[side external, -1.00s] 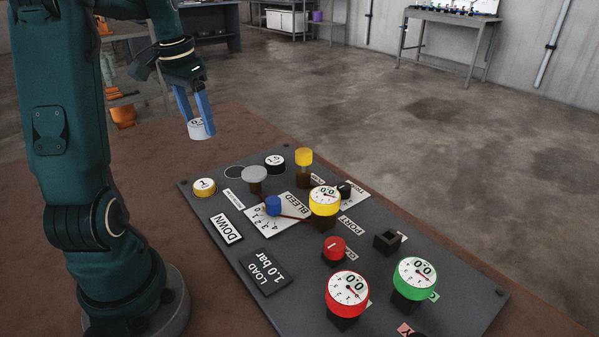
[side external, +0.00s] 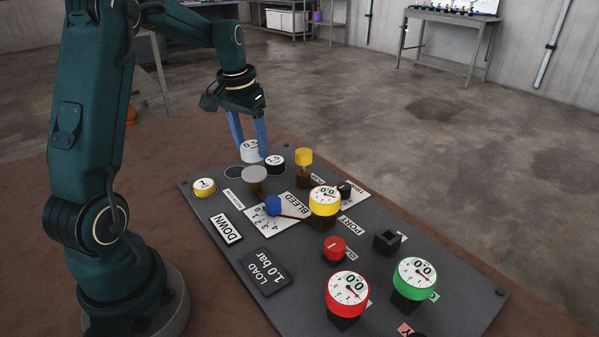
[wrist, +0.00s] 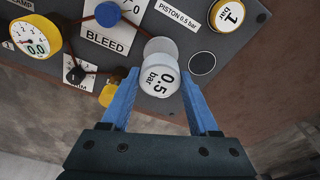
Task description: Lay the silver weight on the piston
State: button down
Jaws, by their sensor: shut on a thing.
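The silver weight (side external: 251,151), a short cylinder whose top reads 0.5 bar, is between the blue fingers of my gripper (side external: 250,147). In the wrist view the weight (wrist: 160,81) fills the gap between the fingers, label facing the camera. The piston (side external: 255,175) is a grey round plate on a brown stem, standing on the dark panel. The weight is held up just behind the piston in the side view. In the wrist view the weight overlaps the piston plate (wrist: 160,46) and hides part of it. Contact between them cannot be told.
A yellow weight (side external: 204,186) and an empty dark circle (wrist: 202,63) lie nearby. A yellow-capped post (side external: 304,158), blue bleed knob (side external: 273,205) and several gauges stand on the panel (side external: 400,318).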

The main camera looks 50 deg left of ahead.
aim_at(250, 147)
jog(key=shift+f, duration=1.8)
jog(key=shift+f, duration=0.15)
jog(key=shift+c, duration=0.7)
grip_release()
